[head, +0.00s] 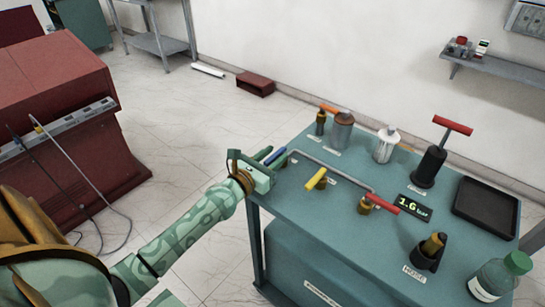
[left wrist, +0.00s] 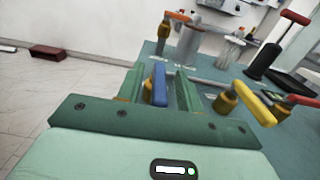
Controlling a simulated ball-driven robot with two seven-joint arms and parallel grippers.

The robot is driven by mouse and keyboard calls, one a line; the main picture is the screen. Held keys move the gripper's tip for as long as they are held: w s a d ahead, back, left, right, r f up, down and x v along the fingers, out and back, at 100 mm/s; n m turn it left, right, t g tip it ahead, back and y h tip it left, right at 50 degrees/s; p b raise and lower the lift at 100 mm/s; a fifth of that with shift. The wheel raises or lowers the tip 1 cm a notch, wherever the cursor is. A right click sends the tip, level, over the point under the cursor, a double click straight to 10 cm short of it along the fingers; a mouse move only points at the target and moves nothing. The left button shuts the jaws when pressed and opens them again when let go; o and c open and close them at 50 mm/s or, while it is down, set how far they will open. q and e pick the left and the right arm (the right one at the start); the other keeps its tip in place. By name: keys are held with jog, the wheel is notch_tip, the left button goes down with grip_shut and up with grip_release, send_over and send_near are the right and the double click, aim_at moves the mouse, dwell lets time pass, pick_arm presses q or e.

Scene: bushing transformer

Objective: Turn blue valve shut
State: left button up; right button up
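The blue valve handle (head: 277,153) is at the left edge of the teal table. In the left wrist view the blue handle (left wrist: 159,84) stands between the two green fingers of my left gripper (left wrist: 157,88), with a gap visible on each side. My left gripper (head: 272,160) is open around the handle, and the handle's lower part is partly hidden. A yellow valve handle (head: 316,179) and a red one (head: 382,205) lie to its right along a grey pipe. My right gripper is out of view.
The teal table (head: 300,215) also carries a pressure display (head: 415,208) reading 1.6 bar, a red-handled pump (head: 432,160), a black tray (head: 486,208), a capped bottle (head: 498,278) and metal canisters (head: 342,131).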

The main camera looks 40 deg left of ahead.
pick_arm(q)
grip_shut()
jog(key=n+y+p, duration=0.1)
jog(key=p, duration=0.1)
jog(key=d+n+y+p, duration=0.1)
jog(key=y+p, duration=0.1)
jog(key=shift+r+p, duration=0.4)
jog(key=shift+d+f+n+y+p, duration=0.15)
jog(key=shift+d+n+y+p, duration=0.1)
jog(key=shift+n+y+p, duration=0.65)
jog(key=shift+w+d+f+n+g+y, duration=0.15)
jog(key=shift+n+g+y, duration=0.3)
jog(key=shift+y, duration=0.65)
jog(key=shift+d+n+g+y, duration=0.3)
jog(key=shift+n+y, duration=0.25)
jog(key=shift+y, duration=0.35)
